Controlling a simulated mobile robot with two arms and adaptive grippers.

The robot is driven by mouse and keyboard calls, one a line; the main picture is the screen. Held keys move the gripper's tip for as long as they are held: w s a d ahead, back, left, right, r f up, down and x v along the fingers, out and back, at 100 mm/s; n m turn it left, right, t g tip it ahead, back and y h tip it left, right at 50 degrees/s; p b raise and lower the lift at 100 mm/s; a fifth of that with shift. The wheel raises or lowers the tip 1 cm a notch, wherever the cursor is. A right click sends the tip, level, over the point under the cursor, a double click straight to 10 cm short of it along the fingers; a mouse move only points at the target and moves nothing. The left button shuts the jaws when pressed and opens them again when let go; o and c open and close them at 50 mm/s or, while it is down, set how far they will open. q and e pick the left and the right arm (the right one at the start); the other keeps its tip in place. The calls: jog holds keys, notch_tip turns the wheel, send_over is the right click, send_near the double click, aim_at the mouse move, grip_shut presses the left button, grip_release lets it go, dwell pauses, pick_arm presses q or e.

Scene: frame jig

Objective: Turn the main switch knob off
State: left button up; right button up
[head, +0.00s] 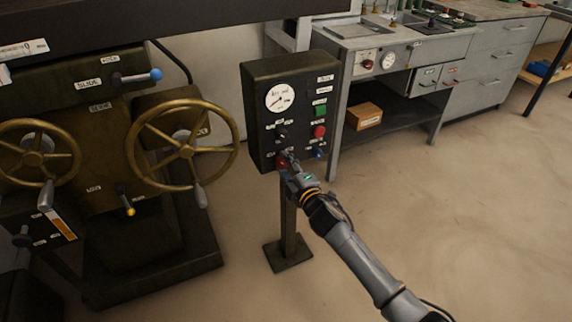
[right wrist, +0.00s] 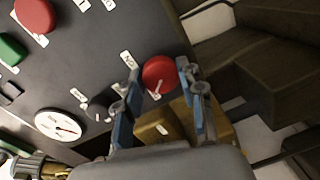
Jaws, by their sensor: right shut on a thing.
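The main switch knob (right wrist: 159,75) is a round red knob with a white mark, low on the dark control box (head: 262,75). In the head view the red knob (head: 282,165) shows beside my fingers at the box's lower left, partly covered by them. My right gripper (head: 289,159) reaches it from the lower right. In the right wrist view the blue-padded fingers of my right gripper (right wrist: 157,76) stand on either side of the red knob, shut on it. A yellow part (right wrist: 160,125) shows between the fingers. My left gripper is not in view.
The box carries a white gauge (head: 280,97), a green button (head: 320,110), a red button (head: 319,131), a small black knob (head: 282,134) and a blue knob (head: 320,153) close to my gripper. A machine with brass handwheels (head: 182,145) stands left. Floor at right is clear.

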jog(key=shift+f+n, duration=0.1)
jog(key=shift+n, duration=0.3)
jog(key=o, duration=1.2)
jog(key=shift+c, duration=0.2)
jog(key=v, duration=1.2)
jog(key=shift+d, duration=0.1)
